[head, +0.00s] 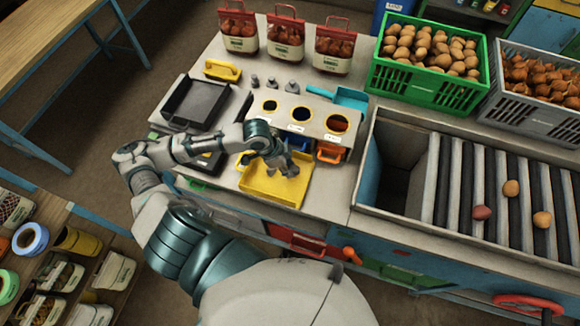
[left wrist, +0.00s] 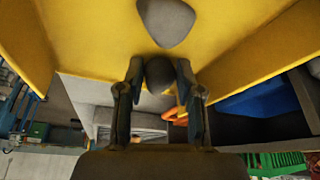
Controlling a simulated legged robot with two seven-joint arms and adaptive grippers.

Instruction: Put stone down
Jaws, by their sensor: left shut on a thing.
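My left gripper (head: 282,164) is over the yellow tray (head: 272,190) in the head view. In the left wrist view my left gripper (left wrist: 160,90) is shut on a dark grey rounded stone (left wrist: 159,74), held between its two fingers. A second, lighter grey stone (left wrist: 166,22) lies on the yellow tray (left wrist: 85,30), just beyond the fingertips. The gripper hides much of the held stone in the head view. I cannot tell whether the held stone touches the tray. My right gripper is not in view.
Behind the tray stands a panel with three round holes (head: 300,116). A dark scale (head: 196,103) is to its left. A green crate of potatoes (head: 428,62), a crate of onions (head: 540,85) and a roller conveyor (head: 495,190) with a few loose pieces are to the right.

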